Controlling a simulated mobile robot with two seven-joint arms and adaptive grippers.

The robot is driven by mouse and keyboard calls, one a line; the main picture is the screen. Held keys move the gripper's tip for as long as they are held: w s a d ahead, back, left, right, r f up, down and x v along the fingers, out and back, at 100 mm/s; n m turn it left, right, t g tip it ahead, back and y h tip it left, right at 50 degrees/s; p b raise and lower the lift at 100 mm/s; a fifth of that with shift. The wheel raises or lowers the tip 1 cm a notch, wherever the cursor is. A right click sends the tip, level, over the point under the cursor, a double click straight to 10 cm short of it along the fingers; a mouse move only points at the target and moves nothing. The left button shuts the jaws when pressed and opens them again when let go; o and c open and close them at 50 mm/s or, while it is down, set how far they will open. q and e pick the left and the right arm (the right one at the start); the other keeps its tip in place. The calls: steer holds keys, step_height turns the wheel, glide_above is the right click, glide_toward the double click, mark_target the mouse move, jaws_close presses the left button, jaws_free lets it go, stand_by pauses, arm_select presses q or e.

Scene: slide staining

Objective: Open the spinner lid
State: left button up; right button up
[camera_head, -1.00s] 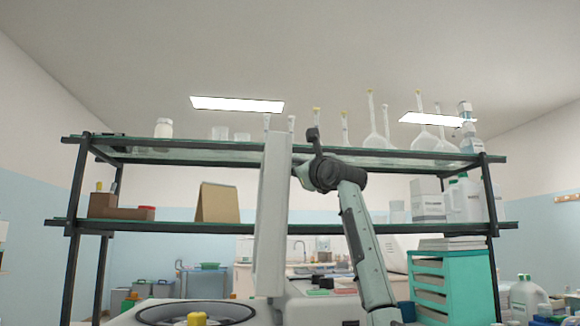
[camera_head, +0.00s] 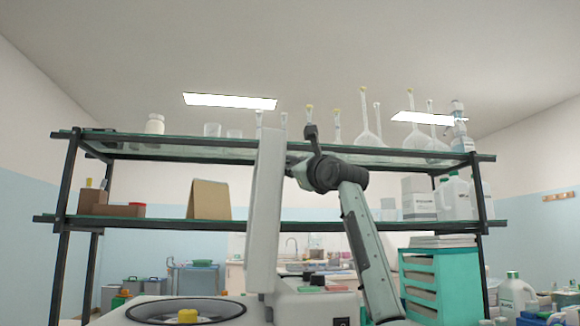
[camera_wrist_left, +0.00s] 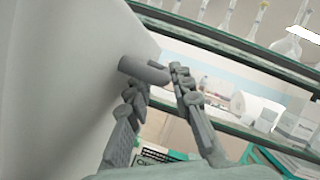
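The spinner (camera_head: 290,305) stands at the bottom of the head view, its round bowl (camera_head: 140,310) uncovered, with a yellow knob (camera_head: 187,316) in the middle. The spinner lid (camera_head: 264,215) stands up nearly vertical, seen almost edge-on. My left gripper (camera_head: 300,170) is beside the lid's right face, partly hidden by my wrist. In the left wrist view the lid (camera_wrist_left: 60,80) fills the left side, and a grey rounded handle (camera_wrist_left: 143,70) lies at the fingertips of my left gripper (camera_wrist_left: 160,82). The fingers are apart; a firm grip does not show. My right gripper is out of view.
A two-level shelf (camera_head: 160,222) with glassware and bottles stands behind the spinner, close behind the lid and my left arm. A teal drawer unit (camera_head: 440,280) is to the right.

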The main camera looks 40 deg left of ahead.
arm_select(q)
steer(key=v, duration=0.9)
steer(key=shift+f, duration=0.15)
